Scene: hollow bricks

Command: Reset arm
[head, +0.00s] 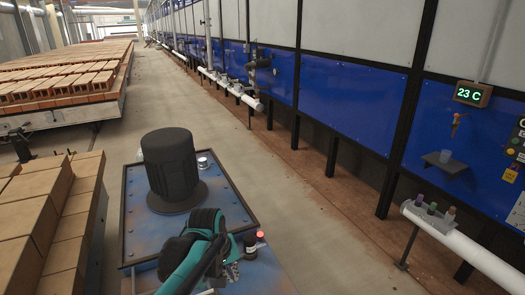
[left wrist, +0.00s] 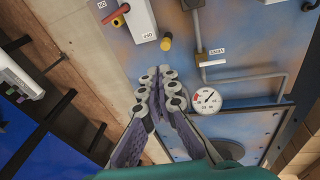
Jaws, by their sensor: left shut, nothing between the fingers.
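My left gripper (left wrist: 166,76) shows in the left wrist view with its two grey and purple fingers together at the tips. It is shut and empty, over a blue machine top. In the head view my teal and black left arm comes up from the bottom and crosses the front of the blue top (head: 228,205). The fingers are hard to make out there. My right arm and gripper are not in view.
A black cylinder (head: 170,165) stands on the blue top. Brick stacks (head: 38,205) stand left. A white pipe (head: 465,247) and a blue wall (head: 340,105) are right. The floor aisle between is clear.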

